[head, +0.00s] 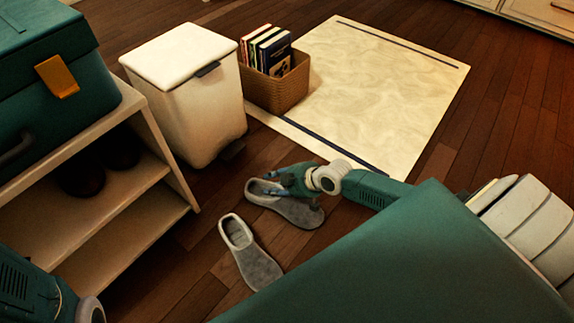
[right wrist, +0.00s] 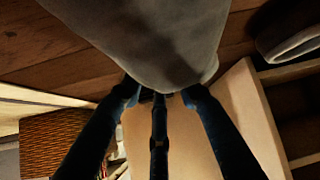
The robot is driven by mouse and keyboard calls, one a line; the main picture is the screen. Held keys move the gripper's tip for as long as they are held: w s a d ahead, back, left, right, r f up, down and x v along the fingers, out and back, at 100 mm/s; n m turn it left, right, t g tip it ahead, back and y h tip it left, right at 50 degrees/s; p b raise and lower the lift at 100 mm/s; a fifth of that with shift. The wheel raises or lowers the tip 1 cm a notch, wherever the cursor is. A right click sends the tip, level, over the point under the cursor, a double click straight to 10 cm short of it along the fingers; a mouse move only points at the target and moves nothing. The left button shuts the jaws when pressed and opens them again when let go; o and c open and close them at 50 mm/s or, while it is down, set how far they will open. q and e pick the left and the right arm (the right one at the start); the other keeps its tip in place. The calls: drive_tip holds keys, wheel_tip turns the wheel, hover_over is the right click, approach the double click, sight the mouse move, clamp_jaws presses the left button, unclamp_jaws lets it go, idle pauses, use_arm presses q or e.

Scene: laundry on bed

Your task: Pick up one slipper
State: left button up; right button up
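Two grey slippers lie on the wooden floor in the head view. The near slipper (head: 252,262) is clear of the grippers. My right gripper (head: 283,182) is at the far slipper (head: 298,212), over its opening. In the right wrist view that slipper (right wrist: 150,40) fills the top middle, and my right gripper's dark fingers (right wrist: 160,95) reach its edge. The slipper's edge hides the fingertips, so I cannot tell whether they are closed on it or whether it is off the floor. The other slipper (right wrist: 290,30) shows at top right. My left gripper is not in view.
A white bin (head: 195,100) and a wicker basket (head: 275,92) with books stand behind the slippers. A cream rug (head: 385,85) lies beyond. A shelf (head: 120,195) with dark shoes and a teal case (head: 45,65) on top is at left. Floor around the near slipper is clear.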

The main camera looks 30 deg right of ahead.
drive_tip(key=shift+x, duration=0.75)
drive_tip(key=shift+c, duration=0.5)
clamp_jaws()
